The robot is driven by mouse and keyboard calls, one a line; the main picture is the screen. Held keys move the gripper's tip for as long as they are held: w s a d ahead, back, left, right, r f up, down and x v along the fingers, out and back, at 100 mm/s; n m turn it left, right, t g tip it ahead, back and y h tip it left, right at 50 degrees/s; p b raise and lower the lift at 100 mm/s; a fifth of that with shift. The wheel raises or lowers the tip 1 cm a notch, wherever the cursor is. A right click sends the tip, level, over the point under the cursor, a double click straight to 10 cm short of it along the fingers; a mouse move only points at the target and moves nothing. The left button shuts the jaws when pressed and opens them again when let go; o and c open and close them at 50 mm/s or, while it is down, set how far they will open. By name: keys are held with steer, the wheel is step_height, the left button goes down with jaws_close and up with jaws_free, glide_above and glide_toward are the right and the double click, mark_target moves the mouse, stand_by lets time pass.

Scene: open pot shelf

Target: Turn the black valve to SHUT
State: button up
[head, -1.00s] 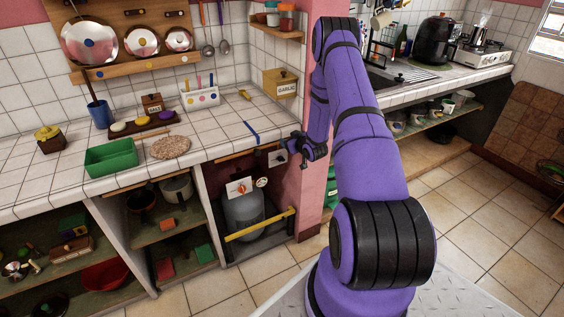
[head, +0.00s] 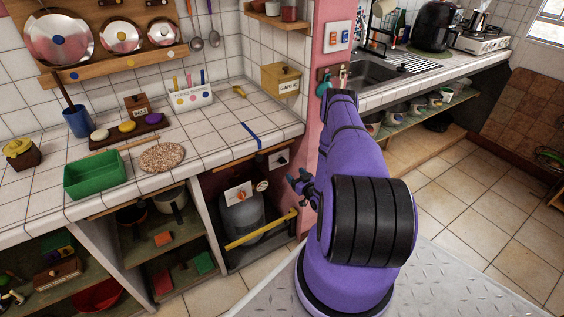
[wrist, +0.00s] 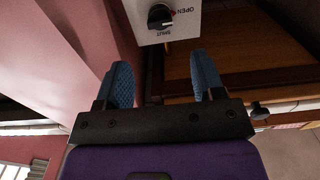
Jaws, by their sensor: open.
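The black valve (wrist: 160,17) is a round knob on a white plate (wrist: 183,27) at the top of the wrist view. In the head view the valve (head: 280,160) is small, under the counter beside the pink pillar. My gripper (wrist: 163,78) is open and empty, its two blue fingers apart and pointing toward the plate, short of the knob. In the head view my gripper (head: 298,188) is below and right of the valve.
A second white plate with an orange-red knob (head: 241,193) and a round gauge (head: 262,186) sit lower left, above a grey tank (head: 243,220). A yellow bar (head: 262,229) crosses in front. The pink pillar (head: 325,55) stands close on the right.

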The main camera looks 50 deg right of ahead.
mark_target(284, 163)
steer(key=x, duration=0.9)
steer(key=shift+w, duration=0.4)
steer(key=shift+c, duration=0.2)
steer(key=c, duration=0.9)
